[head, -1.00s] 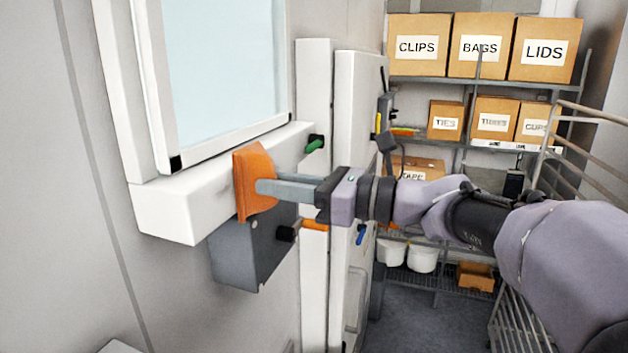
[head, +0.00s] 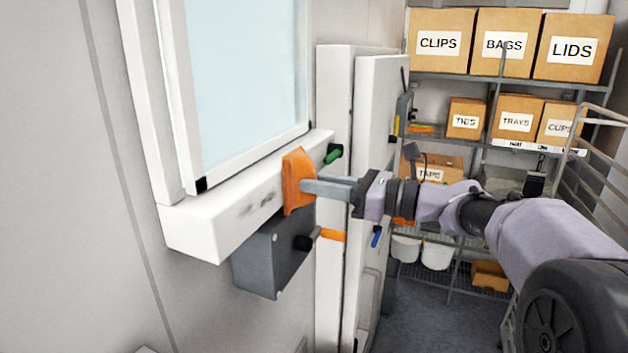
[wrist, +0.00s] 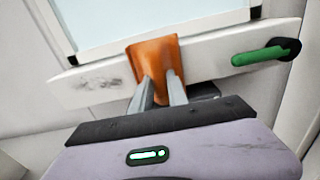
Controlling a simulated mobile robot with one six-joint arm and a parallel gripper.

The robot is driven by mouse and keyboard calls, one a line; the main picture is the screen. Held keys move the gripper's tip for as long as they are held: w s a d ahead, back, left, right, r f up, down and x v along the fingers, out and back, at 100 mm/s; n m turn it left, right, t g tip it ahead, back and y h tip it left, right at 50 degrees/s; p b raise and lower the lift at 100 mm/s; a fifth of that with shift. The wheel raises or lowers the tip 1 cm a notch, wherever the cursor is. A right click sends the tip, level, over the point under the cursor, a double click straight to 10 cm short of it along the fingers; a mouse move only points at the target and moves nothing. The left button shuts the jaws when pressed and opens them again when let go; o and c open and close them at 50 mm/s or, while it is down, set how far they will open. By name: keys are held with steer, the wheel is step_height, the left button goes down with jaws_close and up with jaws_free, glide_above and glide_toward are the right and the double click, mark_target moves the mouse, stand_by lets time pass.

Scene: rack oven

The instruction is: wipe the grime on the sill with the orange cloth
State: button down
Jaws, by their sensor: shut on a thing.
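The orange cloth (head: 298,180) is held between the fingers of my gripper (head: 318,188) and lies against the front of the white sill (head: 195,227) under the window. It also shows in the wrist view (wrist: 154,66), between the two grey fingers (wrist: 160,90). Dark grime (head: 258,204) marks the sill's front face, just left of the cloth. In the wrist view the grime (wrist: 98,84) is a smeared grey patch, left of the cloth and apart from it. Whether the cloth presses on the sill, and what lies behind it, I cannot tell.
A dark grey box (head: 270,258) with an orange-handled lever (head: 330,234) is below the sill. A green handle (head: 333,153) sticks out right of the cloth. White door panels (head: 375,150) and shelves with cardboard boxes (head: 440,43) stand to the right.

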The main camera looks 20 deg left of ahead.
steer(key=shift+s+p, duration=0.3)
steer(key=shift+s+a+b, duration=0.2)
steer(key=shift+s+b, duration=0.8)
steer(key=shift+s, duration=0.9)
steer(key=shift+s+a+b, duration=0.15)
steer(key=shift+s+b, duration=0.8)
steer(key=shift+s, duration=0.9)
steer(key=shift+s+a+b, duration=0.15)
steer(key=shift+s+b, duration=0.3)
steer(key=shift+s, duration=1.2)
steer(key=shift+s+a+b, duration=0.15)
steer(key=shift+s+b, duration=0.3)
steer(key=shift+s, duration=1.15)
steer(key=shift+s+f, duration=0.1)
steer(key=shift+s, duration=0.5)
steer(key=shift+s+a+b, duration=0.1)
steer(key=shift+s+b, duration=0.25)
steer(key=shift+s, duration=0.75)
steer(key=shift+w, duration=0.25)
steer(key=shift+s+d+b, duration=0.15)
steer(key=shift+d+b, duration=0.15)
steer(key=shift+d, duration=1.2)
steer(key=shift+s+d+b, duration=0.1)
steer(key=shift+d+b, duration=0.2)
steer(key=shift+d, duration=1.15)
